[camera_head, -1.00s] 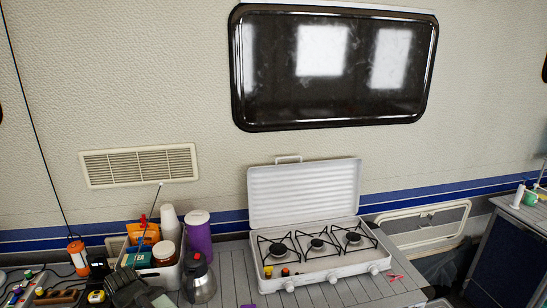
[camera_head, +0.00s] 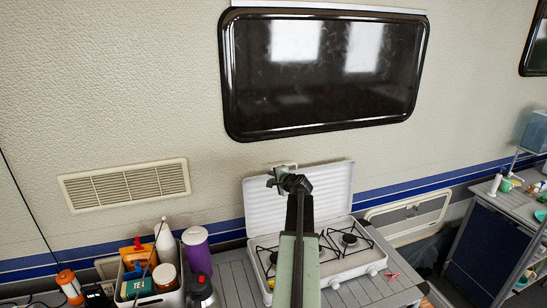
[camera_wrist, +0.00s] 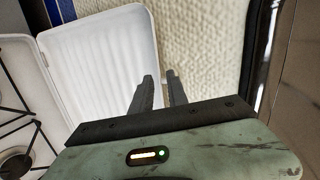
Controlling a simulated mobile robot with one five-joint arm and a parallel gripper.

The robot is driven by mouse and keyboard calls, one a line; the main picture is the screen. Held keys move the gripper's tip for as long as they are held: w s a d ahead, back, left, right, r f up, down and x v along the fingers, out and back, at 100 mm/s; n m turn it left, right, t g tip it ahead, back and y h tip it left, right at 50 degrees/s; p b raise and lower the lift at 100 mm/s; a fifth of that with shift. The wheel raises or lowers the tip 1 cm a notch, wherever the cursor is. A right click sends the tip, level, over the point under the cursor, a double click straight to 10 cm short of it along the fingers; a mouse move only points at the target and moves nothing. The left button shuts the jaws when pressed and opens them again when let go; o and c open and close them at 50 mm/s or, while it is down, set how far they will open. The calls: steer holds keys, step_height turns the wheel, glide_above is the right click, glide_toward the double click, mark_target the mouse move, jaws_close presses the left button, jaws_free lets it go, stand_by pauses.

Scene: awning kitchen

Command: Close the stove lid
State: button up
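The white stove lid (camera_head: 335,185) stands open, tilted back near the wall behind the stove (camera_head: 372,255). My gripper (camera_head: 273,178) is in front of the lid's upper left part in the head view, and my arm hides part of the lid and stove. In the wrist view the lid (camera_wrist: 100,55) lies left of my gripper (camera_wrist: 160,76).
A bin (camera_head: 170,298) with a tea box and jars, a purple tumbler (camera_head: 197,250) and a kettle (camera_head: 200,290) stand left of the stove. A window (camera_head: 322,70) is above. A dark cabinet (camera_head: 485,240) stands at right. A pink item (camera_head: 392,276) lies right of the stove.

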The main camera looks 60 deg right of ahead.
steer(key=s+d+r+m+h, duration=0.2)
steer(key=s+d, duration=0.2)
steer(key=d, duration=0.2)
steer(key=b+x, duration=0.2)
steer(key=x, duration=0.5)
steer(key=shift+w+d, duration=0.1)
steer(key=shift+w, duration=0.3)
jaws_close()
stand_by(0.6)
